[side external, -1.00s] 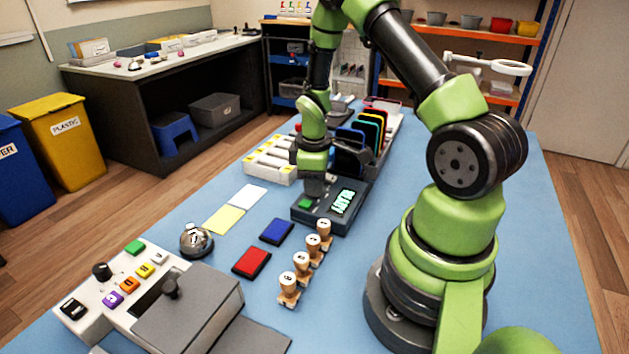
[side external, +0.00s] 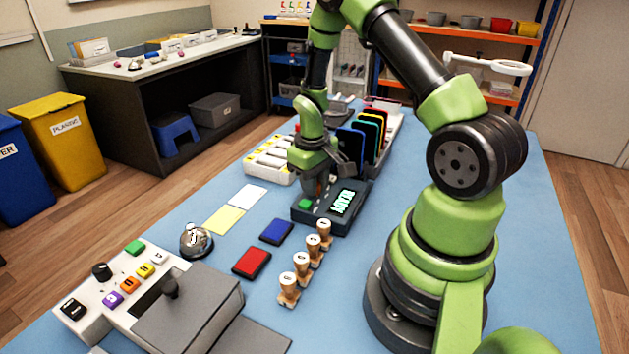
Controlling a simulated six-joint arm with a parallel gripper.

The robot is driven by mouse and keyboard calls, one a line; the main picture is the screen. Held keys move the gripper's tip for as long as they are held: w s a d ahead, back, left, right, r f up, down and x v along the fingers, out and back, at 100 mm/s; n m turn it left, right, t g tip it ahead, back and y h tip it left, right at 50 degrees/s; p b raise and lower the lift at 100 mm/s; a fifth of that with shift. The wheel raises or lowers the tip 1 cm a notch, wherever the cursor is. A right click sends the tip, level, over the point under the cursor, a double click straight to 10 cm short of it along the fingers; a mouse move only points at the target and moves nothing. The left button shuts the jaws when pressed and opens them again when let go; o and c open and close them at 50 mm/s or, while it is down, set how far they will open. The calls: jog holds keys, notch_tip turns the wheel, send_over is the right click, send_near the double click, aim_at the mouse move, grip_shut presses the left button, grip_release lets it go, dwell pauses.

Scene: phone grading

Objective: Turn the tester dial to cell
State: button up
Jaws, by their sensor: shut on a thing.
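The tester (side external: 322,219) is a dark box in the middle of the blue table. It has a green button (side external: 305,203) at its left and a lit display (side external: 343,202) with pale green text that I cannot read for sure. My gripper (side external: 319,190) points down at the back left part of the tester, behind the green button. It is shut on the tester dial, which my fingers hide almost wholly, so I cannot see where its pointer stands.
A rack of coloured phones (side external: 372,130) stands just behind the tester. A white tray (side external: 262,167) lies back left. Blue (side external: 276,231) and red (side external: 251,262) pads, wooden stamps (side external: 301,265), a bell (side external: 196,240) and a button panel (side external: 95,318) are in front.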

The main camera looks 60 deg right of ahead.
jog(key=shift+w+m, duration=0.1)
jog(key=shift+m, duration=0.7)
jog(key=o, duration=0.6)
jog(key=shift+o, duration=0.2)
jog(key=shift+r, duration=0.1)
notch_tip(320, 180, up, 10)
jog(key=shift+a, duration=0.2)
jog(key=shift+w, duration=0.1)
